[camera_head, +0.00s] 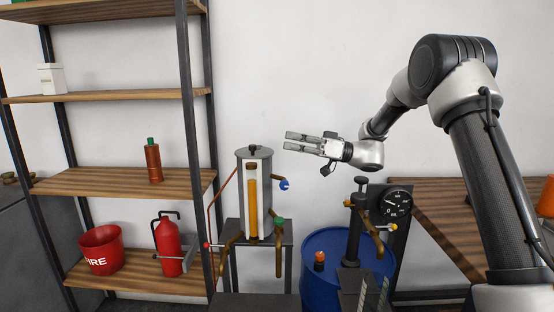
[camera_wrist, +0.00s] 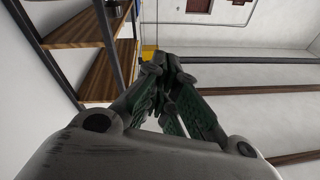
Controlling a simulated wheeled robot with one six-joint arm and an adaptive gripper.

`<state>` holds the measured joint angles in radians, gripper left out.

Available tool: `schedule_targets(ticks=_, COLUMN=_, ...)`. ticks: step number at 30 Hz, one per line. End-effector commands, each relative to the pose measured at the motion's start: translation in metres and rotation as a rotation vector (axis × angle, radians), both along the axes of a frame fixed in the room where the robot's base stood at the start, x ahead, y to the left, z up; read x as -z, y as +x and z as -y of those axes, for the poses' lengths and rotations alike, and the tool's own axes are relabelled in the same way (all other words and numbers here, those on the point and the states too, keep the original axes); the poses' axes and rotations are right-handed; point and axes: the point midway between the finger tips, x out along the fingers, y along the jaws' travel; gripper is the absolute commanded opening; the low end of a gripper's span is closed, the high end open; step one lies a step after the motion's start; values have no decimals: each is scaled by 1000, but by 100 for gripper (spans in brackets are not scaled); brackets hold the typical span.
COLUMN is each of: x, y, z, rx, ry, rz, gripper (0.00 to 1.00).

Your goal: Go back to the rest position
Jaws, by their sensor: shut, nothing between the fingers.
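My gripper (camera_head: 290,142) is in the air in the head view, its fingers pointing left. It is above and to the right of a grey metal cylinder (camera_head: 243,190) with an orange gauge tube, and touches nothing that I can see. In the wrist view my gripper's fingers (camera_wrist: 172,115) are close together with nothing held between them.
A shelf unit (camera_head: 130,183) stands left with a fire bucket (camera_head: 101,250), a red extinguisher (camera_head: 168,246) and a brown bottle (camera_head: 153,163). A blue drum (camera_head: 318,285) and a pressure gauge (camera_head: 397,202) are below my arm. A wooden table (camera_head: 440,205) stands right. The air around my gripper is clear.

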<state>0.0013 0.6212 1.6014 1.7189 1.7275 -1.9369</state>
Motion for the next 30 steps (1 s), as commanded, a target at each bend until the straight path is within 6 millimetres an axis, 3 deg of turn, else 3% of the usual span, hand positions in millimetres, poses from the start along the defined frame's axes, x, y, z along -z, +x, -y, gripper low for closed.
schedule_targets(ticks=2, x=-11, y=-44, z=5, rx=-55, ry=-161, rz=-116, gripper=0)
schedule_targets(ticks=8, x=1, y=-152, z=50, rx=-40, ry=-621, rz=-444, gripper=0)
schedule_targets(ticks=15, x=31, y=-261, z=148, rx=292, ry=-1079, rz=-733, gripper=0)
schedule_targets(ticks=18, x=41, y=-295, z=195, rx=512, ry=-1206, rz=-806, gripper=0)
schedule_targets(ticks=24, x=50, y=-338, z=273, rx=940, ry=-1293, rz=-856, gripper=0)
schedule_targets(ticks=30, x=50, y=-353, z=306, rx=1151, ry=-1277, rz=-848, gripper=0)
